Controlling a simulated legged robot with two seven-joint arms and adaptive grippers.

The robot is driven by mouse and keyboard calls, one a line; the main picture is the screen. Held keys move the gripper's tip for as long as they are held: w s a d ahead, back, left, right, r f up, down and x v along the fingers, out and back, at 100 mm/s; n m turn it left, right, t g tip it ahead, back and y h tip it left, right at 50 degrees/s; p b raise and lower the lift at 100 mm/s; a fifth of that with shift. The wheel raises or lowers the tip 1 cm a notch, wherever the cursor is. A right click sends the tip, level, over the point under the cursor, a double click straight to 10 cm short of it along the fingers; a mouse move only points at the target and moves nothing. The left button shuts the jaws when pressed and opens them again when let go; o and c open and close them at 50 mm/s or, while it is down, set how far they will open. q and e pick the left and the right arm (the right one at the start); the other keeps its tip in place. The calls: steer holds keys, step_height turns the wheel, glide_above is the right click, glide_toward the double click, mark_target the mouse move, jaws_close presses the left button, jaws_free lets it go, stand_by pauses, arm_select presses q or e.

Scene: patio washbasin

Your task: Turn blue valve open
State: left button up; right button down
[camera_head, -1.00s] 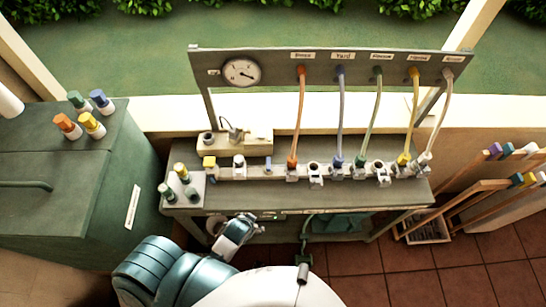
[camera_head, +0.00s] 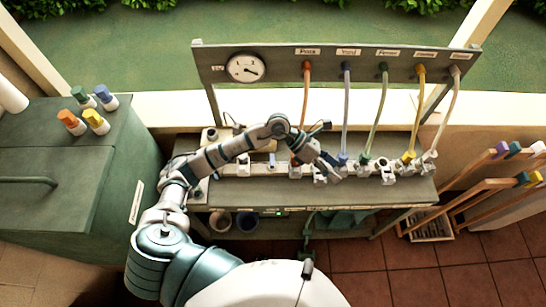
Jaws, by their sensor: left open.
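The blue valve fitting (camera_head: 343,159) sits on the white manifold at the bottom of a blue-grey hose (camera_head: 346,110). My left arm comes in from the left, arches over the left part of the bench and points down to the right. My left gripper (camera_head: 332,169) is open beside the blue fitting, just to its left and front. Whether it touches the fitting I cannot tell. The gripper and forearm hide part of the manifold and the orange hose's lower end. My right gripper is not in view.
A labelled panel (camera_head: 400,66) with a round gauge (camera_head: 246,69) stands behind the bench. Green (camera_head: 383,110), yellow (camera_head: 419,110) and white (camera_head: 448,110) hoses run down to the manifold on the right. A green cabinet (camera_head: 60,200) with coloured bottles stands at the left.

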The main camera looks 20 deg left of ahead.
arm_select(q)
steer(key=w+a+f+m+y, duration=0.1)
steer(key=w+a+f+y, duration=0.1)
steer(key=a+y, duration=0.3)
steer(key=w+a+f+m+y, duration=0.1)
steer(key=w+a+y, duration=0.15)
steer(key=a, duration=0.35)
steer(key=r+y, duration=0.1)
steer(key=y, duration=0.4)
glide_above(272, 160)
steer(key=shift+n+t, duration=0.3)
step_height(272, 160, down, 16)
steer(key=shift+w+r+p, duration=0.1)
steer(key=shift+r+p, duration=0.1)
steer(key=shift+p, duration=0.9)
steer(key=shift+a+f, duration=0.2)
steer(key=shift+f, duration=0.3)
steer(key=shift+c, duration=0.5)
steer(key=shift+d, duration=0.2)
steer(key=c, duration=0.8)
steer(key=shift+c, duration=1.3)
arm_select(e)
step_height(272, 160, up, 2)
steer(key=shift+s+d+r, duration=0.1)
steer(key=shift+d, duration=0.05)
